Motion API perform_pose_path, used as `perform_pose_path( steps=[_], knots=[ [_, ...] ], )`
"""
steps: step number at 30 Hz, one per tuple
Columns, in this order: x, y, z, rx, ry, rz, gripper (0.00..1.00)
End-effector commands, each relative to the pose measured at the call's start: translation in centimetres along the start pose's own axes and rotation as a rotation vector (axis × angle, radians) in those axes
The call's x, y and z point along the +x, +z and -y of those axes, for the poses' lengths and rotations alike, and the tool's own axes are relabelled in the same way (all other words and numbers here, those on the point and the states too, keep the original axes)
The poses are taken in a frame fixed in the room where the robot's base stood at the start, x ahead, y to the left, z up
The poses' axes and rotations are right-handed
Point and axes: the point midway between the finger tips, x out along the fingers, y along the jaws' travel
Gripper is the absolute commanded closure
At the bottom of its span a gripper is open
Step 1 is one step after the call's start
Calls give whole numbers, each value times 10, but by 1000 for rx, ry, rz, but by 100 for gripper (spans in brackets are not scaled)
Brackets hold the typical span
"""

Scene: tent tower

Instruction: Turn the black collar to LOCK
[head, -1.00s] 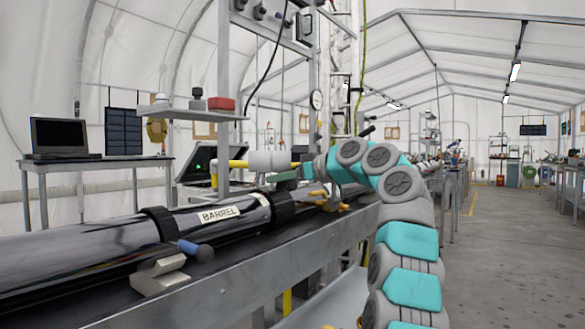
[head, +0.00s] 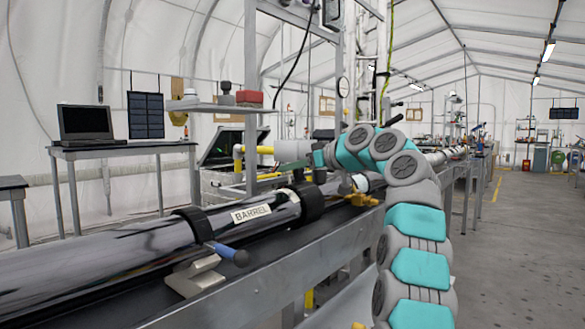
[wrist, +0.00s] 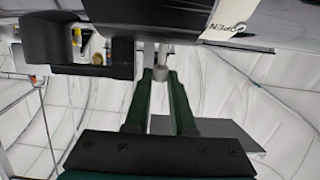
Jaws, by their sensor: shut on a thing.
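The black collar (head: 309,202) is a dark ring around the long glossy tube, just right of the BARREL label (head: 251,213). My gripper (head: 306,168) is at the collar's upper right in the head view, its tips partly hidden there. In the wrist view, the two dark green fingers of my gripper (wrist: 160,76) are closed around a small grey peg (wrist: 161,62) below a dark body that seems to be the collar (wrist: 108,55). A white label reading OPEN (wrist: 236,20) shows at the upper right. No LOCK mark is readable.
A blue-handled lever (head: 228,252) and a grey block (head: 195,277) stand in front of the tube. A shelf (head: 222,107) and metal posts rise behind it. A laptop table (head: 120,148) is at the back left. Open floor lies to the right.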

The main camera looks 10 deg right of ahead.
Motion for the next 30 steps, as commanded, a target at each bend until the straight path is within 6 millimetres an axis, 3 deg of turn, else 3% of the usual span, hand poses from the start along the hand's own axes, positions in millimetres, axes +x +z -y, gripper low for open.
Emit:
perform_pose_path(
  steps=[12, 13, 16, 25, 30],
  knots=[
    [-1, -3, 0, -2, 3, -7, 100],
    [-1, -3, 0, -2, 3, -7, 76],
    [-1, -2, 0, -1, 2, -6, 65],
    [-2, -1, 0, 0, 1, -3, 64],
    [-13, -1, 0, -1, 2, -4, 64]
  ],
)
